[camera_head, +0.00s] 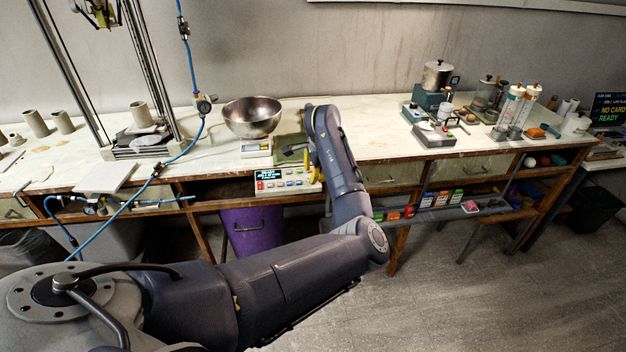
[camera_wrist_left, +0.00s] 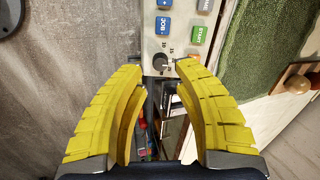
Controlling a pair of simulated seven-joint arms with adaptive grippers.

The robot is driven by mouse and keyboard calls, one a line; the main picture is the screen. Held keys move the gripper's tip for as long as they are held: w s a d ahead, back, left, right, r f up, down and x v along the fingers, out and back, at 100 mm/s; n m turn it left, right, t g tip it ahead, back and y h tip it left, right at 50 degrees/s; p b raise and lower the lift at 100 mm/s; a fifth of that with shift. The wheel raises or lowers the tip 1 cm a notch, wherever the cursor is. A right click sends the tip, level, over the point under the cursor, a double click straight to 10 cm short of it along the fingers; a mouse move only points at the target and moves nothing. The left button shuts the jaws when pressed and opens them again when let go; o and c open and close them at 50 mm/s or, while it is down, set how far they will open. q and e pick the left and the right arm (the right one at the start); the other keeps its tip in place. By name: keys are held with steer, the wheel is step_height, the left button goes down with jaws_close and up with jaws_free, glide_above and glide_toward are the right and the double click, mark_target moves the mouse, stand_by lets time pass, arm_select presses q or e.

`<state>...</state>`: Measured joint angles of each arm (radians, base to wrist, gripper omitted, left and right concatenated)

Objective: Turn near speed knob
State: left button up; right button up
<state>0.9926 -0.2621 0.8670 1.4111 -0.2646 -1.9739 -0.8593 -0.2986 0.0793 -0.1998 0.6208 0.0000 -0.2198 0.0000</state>
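The control panel (camera_head: 270,184) is a light box with a small lit display and coloured buttons at the table's front edge. In the left wrist view the panel (camera_wrist_left: 148,47) shows blue and green buttons and a dark round knob (camera_wrist_left: 160,62) near its lower edge. My left gripper (camera_wrist_left: 160,67) has its two yellow fingers apart, and the knob shows in the gap between the fingertips. I cannot tell whether either finger touches it. In the head view the left gripper (camera_head: 303,162) is at the panel's right end, and my arm partly hides it. My right gripper is not in view.
A steel bowl (camera_head: 252,117) sits on a scale (camera_head: 257,148) behind the panel. A green mat (camera_head: 288,141) lies beside it. A purple bin (camera_head: 252,232) stands below. A blue hose (camera_head: 150,182) runs at the left.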

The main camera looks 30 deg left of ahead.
arm_select(q)
steer(key=shift+x, duration=2.15)
jaws_close()
